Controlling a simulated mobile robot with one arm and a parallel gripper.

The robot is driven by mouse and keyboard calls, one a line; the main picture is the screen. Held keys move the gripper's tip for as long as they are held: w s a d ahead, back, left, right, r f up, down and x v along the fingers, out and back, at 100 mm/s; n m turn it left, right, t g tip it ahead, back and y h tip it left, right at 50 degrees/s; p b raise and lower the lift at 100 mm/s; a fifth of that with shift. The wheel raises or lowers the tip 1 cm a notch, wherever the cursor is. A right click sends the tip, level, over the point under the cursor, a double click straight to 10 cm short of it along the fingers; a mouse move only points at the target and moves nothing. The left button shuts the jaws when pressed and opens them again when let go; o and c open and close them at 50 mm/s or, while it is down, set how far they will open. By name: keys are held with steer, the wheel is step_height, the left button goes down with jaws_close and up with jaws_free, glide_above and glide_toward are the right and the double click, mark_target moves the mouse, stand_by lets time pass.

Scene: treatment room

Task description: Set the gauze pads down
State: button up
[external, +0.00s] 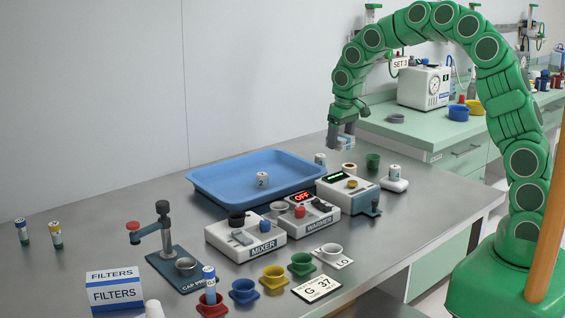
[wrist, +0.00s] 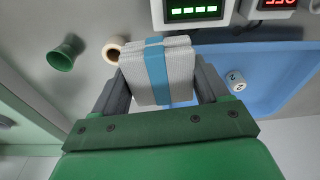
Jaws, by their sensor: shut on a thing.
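The gauze pads (wrist: 180,68) are a white stack with a blue band around the middle. My gripper (wrist: 160,85) is shut on them, one grey finger at each side. In the external view my gripper (external: 342,136) hangs at the end of the green arm, fingers pointing down, near the table's far edge, with the pads (external: 346,143) small and partly hidden between the fingers. The pads appear held above the surface, with nothing seen touching them from below.
A blue tray (external: 208,184) holds a small white container (external: 262,179). A green cup (external: 373,161), a tan ring (wrist: 113,48), the warmer (external: 309,213) and the mixer (external: 245,236) stand nearby. The metal table (external: 110,211) has bare room at left.

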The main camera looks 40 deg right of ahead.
steer(key=shift+w+d+m, duration=0.1)
steer(key=shift+w+m, duration=0.5)
steer(key=shift+w, duration=0.05)
